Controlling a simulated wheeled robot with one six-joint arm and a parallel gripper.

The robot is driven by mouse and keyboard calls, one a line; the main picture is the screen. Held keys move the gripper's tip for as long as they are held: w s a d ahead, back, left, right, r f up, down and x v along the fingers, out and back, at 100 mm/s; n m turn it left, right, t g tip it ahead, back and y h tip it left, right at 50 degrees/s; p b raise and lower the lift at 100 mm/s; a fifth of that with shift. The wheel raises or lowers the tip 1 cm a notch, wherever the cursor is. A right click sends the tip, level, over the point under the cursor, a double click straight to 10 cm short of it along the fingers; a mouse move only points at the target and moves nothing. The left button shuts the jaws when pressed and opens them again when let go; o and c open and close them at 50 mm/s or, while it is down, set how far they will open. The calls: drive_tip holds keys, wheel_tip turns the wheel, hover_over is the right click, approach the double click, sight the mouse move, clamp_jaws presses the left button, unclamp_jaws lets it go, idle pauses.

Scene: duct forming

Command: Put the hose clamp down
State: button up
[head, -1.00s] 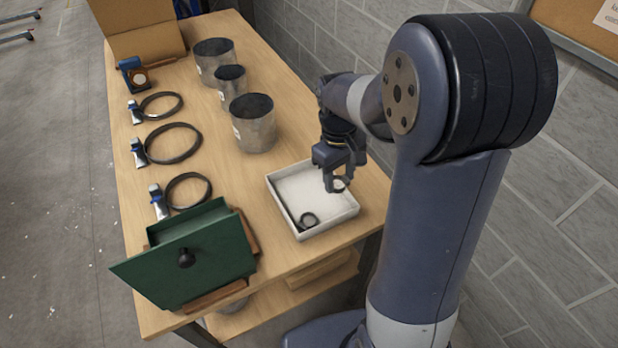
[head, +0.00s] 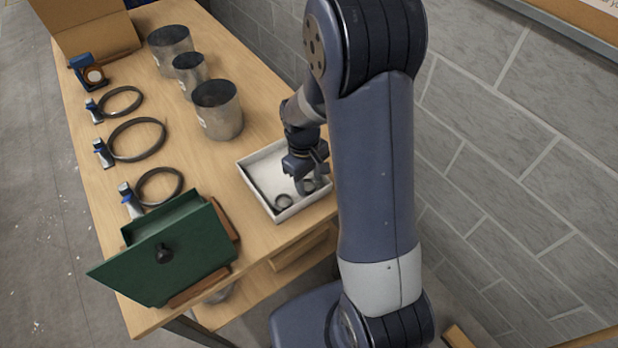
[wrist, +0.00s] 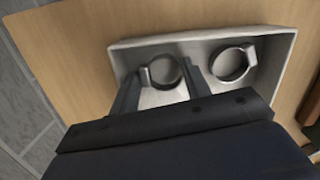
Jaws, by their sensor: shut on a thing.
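My gripper (head: 306,184) is low inside the white tray (head: 252,186), with its jaws shut on a small hose clamp, a metal ring (wrist: 163,72) that shows between the fingers in the wrist view. In the head view the held ring is partly hidden by the fingers. A second ring clamp (head: 283,201) lies on the tray floor nearby; it also shows in the wrist view (wrist: 231,64), to the right of the right finger and apart from the held one. I cannot tell whether the held clamp touches the tray floor.
The tray sits on a wooden bench (head: 217,165) near its right edge, by the block wall. Metal duct cylinders (head: 217,110) stand behind it. Larger black rings with blue-and-white handles (head: 137,139) lie to the left. A green box-like form (head: 163,252) stands at the front.

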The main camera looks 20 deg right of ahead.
sight(305, 180)
drive_tip(key=shift+f, duration=0.1)
drive_tip(key=shift+f, duration=0.15)
drive_tip(key=o, duration=1)
drive_tip(key=shift+c, duration=0.2)
wheel_tip(305, 180, up, 12)
drive_tip(key=w+b, duration=0.1)
drive_tip(key=shift+w+a+r, duration=0.15)
drive_tip(key=shift+a+r, duration=0.1)
drive_tip(key=shift+a, duration=0.1)
